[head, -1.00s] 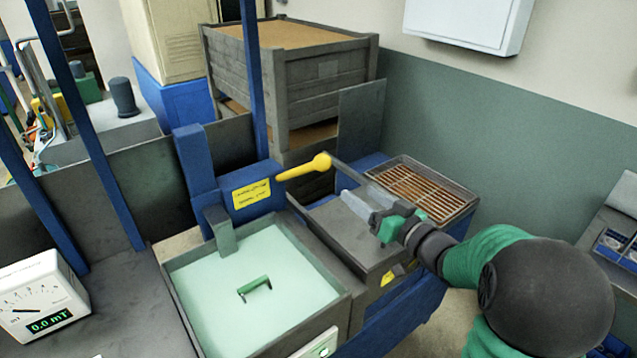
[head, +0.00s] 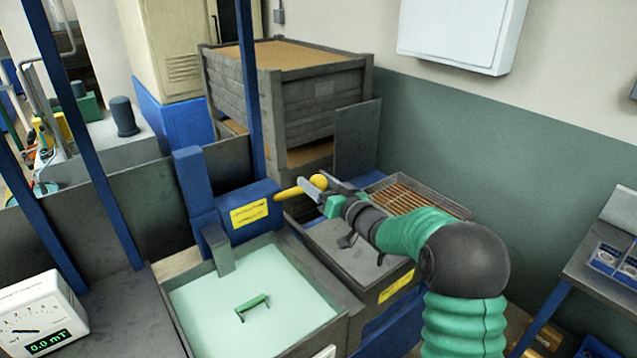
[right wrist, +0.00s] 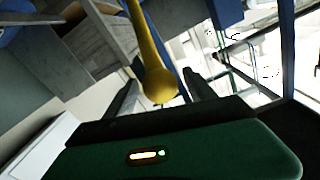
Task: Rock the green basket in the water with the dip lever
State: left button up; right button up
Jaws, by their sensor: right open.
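The yellow dip lever (head: 288,194) sticks out to the right from the blue lever housing (head: 247,212). The green basket's handle (head: 254,305) shows above the pale green water (head: 215,305); the rest of the basket is hidden below it. My right gripper (head: 314,180) is open at the lever's knob end. In the right wrist view the lever's round knob (right wrist: 159,86) lies between the two spread fingers (right wrist: 160,95). I cannot tell whether a finger touches it. My left gripper is not in view.
A meter (head: 38,315) reading 0.0 mT stands at the lower left. A large grey crate (head: 325,100) and a blue post (head: 250,80) stand behind the lever.

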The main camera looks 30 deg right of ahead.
jog(key=shift+w+f, duration=0.1)
jog(key=shift+c, duration=1.4)
grip_shut()
jog(key=s+f+t+b, duration=0.2)
jog(key=s+f+b, duration=0.3)
jog(key=f+b, duration=0.5)
jog(key=b, duration=0.4)
jog(key=shift+s+d+f+t, duration=0.2)
jog(key=shift+d+f+t, duration=0.1)
jog(key=shift+t, duration=0.1)
